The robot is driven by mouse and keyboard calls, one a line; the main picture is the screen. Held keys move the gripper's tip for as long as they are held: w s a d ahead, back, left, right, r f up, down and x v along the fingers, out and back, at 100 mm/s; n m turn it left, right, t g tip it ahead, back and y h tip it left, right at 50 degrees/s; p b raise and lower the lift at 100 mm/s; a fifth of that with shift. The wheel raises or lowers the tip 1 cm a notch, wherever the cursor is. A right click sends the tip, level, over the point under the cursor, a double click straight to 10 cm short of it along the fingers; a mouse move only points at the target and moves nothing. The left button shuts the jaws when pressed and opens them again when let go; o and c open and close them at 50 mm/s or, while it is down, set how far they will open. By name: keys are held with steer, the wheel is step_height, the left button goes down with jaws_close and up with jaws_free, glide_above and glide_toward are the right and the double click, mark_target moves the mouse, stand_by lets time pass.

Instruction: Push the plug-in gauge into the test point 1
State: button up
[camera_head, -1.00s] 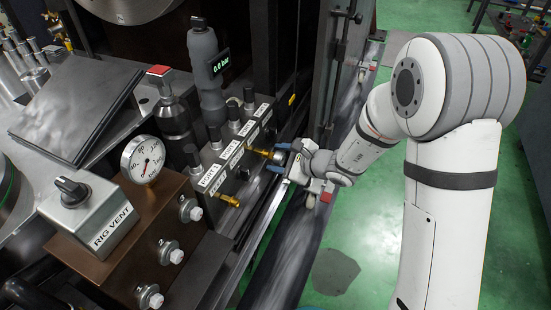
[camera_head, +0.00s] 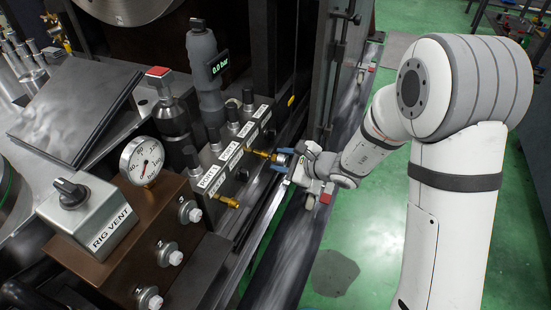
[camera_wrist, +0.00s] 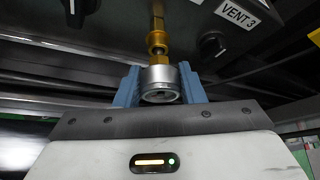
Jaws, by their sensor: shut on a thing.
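The plug-in gauge (camera_wrist: 161,84) is a short silver cylinder with a brass stem. My gripper (camera_wrist: 160,88) is shut on its silver body with blue fingers on both sides. In the wrist view the stem lines up with a brass fitting (camera_wrist: 157,24) on the dark block; I cannot tell how deeply they are joined. In the head view my gripper (camera_head: 282,160) holds the gauge beside the block's right face, at the farther brass fitting (camera_head: 258,153). A nearer brass fitting (camera_head: 228,202) sticks out free below a white label (camera_head: 209,179). I cannot read surely which is test point 1.
The dark valve block (camera_head: 215,165) carries several black knobs and labels. A VENT 3 label (camera_wrist: 238,15) and a black knob (camera_wrist: 212,45) sit right of the fitting.

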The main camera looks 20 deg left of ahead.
steer(key=shift+s+d, duration=0.15)
steer(key=shift+d, duration=1.8)
